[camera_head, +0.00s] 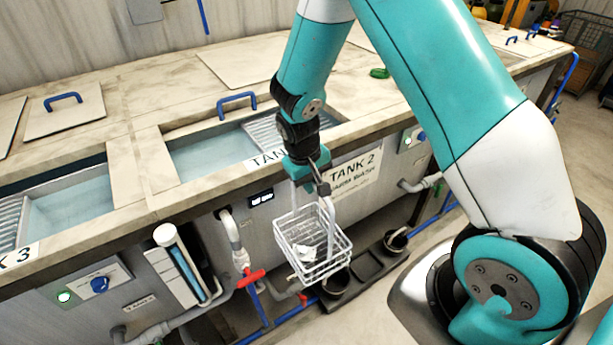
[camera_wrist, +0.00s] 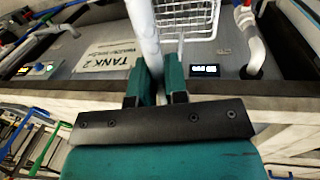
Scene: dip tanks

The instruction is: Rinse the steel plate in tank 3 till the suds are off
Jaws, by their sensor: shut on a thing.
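My gripper (camera_head: 318,184) is shut on the handle of a white wire basket (camera_head: 311,262). The basket hangs in front of the tank 2 front panel, outside the tanks. A small pale, whitish thing (camera_head: 304,251) lies in it; I cannot tell whether it is the steel plate or suds. In the wrist view my gripper (camera_wrist: 160,82) is on the handle, with part of the basket (camera_wrist: 187,16) beyond. Tank 3 (camera_head: 62,212), at the left, is open and holds water with a ribbed slope. Tank 2 (camera_head: 208,153) is open behind my gripper.
A lid with a blue handle (camera_head: 63,108) lies on the counter behind tank 3. A red valve handle (camera_head: 250,277), pipes and a tube gauge (camera_head: 178,262) stick out along the front. A dark floor tray (camera_head: 372,265) stands below the basket. A green ring (camera_head: 379,73) lies on the counter.

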